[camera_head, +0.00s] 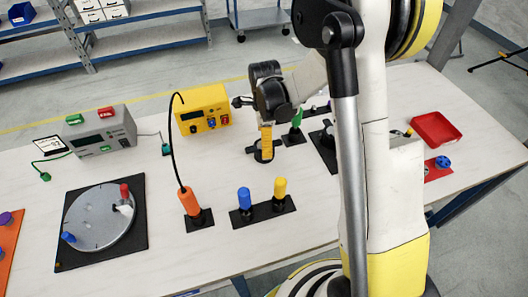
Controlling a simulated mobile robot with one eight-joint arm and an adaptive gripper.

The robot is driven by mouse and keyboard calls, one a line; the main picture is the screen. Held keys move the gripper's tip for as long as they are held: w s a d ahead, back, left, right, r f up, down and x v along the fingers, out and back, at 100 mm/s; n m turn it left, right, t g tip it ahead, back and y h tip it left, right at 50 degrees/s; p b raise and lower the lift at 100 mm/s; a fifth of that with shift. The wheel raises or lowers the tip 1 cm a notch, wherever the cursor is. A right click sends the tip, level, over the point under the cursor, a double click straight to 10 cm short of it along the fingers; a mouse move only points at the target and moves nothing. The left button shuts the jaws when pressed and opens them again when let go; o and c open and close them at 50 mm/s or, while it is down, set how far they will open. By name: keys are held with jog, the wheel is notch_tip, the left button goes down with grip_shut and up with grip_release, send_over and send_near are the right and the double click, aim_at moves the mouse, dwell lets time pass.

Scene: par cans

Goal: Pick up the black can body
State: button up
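I cannot single out the black can body with certainty. Dark items near the green piece (296,120) are small and partly covered by my arm. The fingertips are too small to tell whether they are open or shut.
An orange handle (189,201) with a black cable stands nearer, beside blue (244,198) and yellow (280,188) posts on a black plate. A grey turntable (98,222) lies left. A yellow instrument box (203,108), a grey one (100,134) and a red tray (435,129) also stand here.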

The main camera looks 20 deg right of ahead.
jog(key=f+b, duration=0.1)
jog(key=f, duration=0.3)
jog(key=f+b, duration=0.1)
jog(key=shift+w+f+b, duration=0.25)
jog(key=shift+f+b, duration=0.1)
jog(key=shift+f, duration=0.05)
jog(key=shift+r, duration=0.1)
jog(key=c, duration=1.5)
